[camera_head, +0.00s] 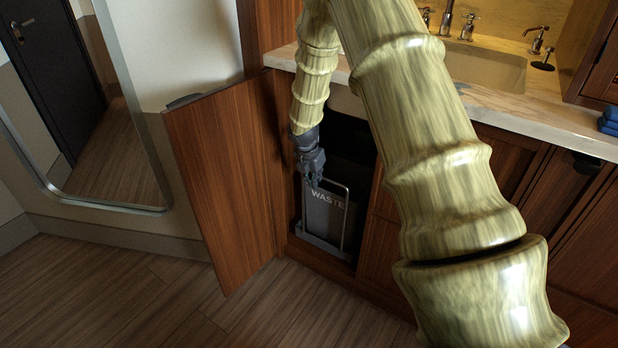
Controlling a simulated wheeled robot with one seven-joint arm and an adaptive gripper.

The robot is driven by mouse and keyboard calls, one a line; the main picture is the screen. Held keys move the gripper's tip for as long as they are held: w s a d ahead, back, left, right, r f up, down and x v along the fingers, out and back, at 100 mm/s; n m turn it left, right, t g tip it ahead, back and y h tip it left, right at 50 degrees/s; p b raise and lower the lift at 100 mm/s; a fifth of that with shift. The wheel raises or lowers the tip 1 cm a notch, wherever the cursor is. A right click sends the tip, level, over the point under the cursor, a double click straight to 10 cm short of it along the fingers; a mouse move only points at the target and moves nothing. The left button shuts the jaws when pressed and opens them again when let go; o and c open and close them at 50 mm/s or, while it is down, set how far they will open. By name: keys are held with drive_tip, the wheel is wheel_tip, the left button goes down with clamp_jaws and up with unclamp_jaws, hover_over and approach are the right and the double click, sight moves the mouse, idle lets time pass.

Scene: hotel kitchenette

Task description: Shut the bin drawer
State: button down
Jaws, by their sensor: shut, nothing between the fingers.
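The bin drawer is a pull-out grey bin (321,214) marked "WASTE" in a metal wire frame with a tray base (322,246). It sits in the opening of a wooden cabinet under the counter; I cannot tell exactly how far out it stands. A wooden door (226,182) hangs wide open to the left of the opening. My gripper (314,181) is shut and empty, pointing down at the top of the bin's frame. I cannot tell whether it touches the frame. My arm hides part of the cabinet front and counter.
A marble counter (508,98) with a sink (485,70) and taps runs above the cabinets. More closed cabinet fronts lie to the right. A framed mirror (100,209) stands at the left. The wooden floor (110,290) in front is clear.

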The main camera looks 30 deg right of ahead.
drive_tip(key=shift+w+d+p, duration=0.35)
drive_tip(key=shift+w+d, duration=0.05)
drive_tip(key=shift+d, duration=0.45)
drive_tip(key=shift+d+r, duration=0.1)
